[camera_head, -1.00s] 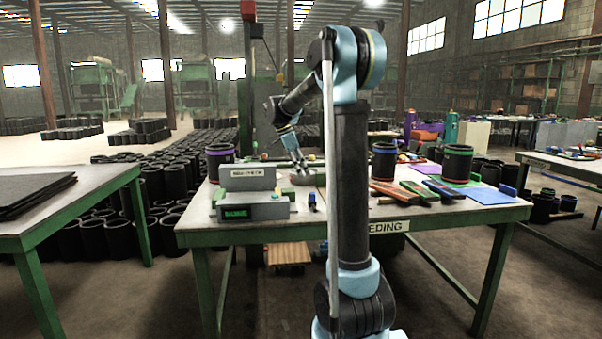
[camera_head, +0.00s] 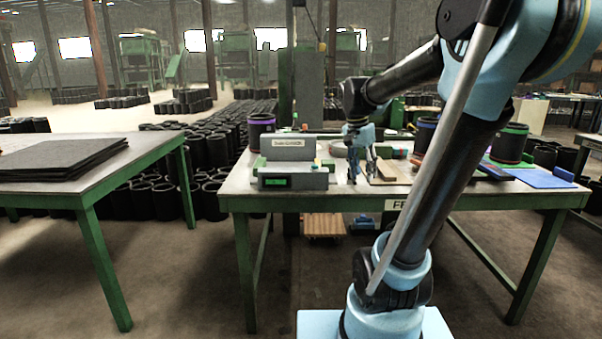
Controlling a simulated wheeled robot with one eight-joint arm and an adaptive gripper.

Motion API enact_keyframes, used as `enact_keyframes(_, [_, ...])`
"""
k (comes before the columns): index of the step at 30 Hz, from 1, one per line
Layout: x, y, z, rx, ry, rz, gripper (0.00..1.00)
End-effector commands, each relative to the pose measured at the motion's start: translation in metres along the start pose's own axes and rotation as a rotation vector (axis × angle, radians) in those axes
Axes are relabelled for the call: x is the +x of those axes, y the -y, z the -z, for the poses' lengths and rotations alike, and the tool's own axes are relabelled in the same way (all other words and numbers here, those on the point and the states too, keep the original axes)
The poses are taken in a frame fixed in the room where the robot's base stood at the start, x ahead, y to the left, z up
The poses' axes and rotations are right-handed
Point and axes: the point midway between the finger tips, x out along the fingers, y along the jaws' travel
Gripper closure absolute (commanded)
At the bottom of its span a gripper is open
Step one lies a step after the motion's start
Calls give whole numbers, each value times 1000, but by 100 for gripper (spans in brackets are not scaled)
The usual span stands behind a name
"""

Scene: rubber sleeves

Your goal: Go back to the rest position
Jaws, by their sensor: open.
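My gripper (camera_head: 362,170) hangs at the end of my bent arm, fingers pointing down, over the front part of the work table (camera_head: 237,192). It is open, with a gap between its two fingers. I see nothing held between them. It is right of the grey scale (camera_head: 292,172) and close to a flat light-brown piece (camera_head: 389,174) on the table. I cannot tell whether the fingertips touch the tabletop. My upper arm covers part of the table's right side.
A purple-banded black sleeve (camera_head: 261,131) stands behind the scale. Another sleeve (camera_head: 426,135) and a green-banded one (camera_head: 510,144) stand at right, near a blue sheet (camera_head: 536,178). A table with black sheets (camera_head: 65,158) is at left. Floor between the tables is open.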

Motion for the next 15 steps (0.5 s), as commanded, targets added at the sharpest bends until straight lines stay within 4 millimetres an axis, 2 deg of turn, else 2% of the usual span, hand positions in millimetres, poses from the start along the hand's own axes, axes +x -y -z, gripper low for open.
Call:
enact_keyframes(1, [6, -12, -11, -42, 4, 12, 58])
enact_keyframes(6, [28, -41, -44, -199, 11, 56, 58])
enact_keyframes(15, [75, -84, -104, -476, 5, 137, 58])
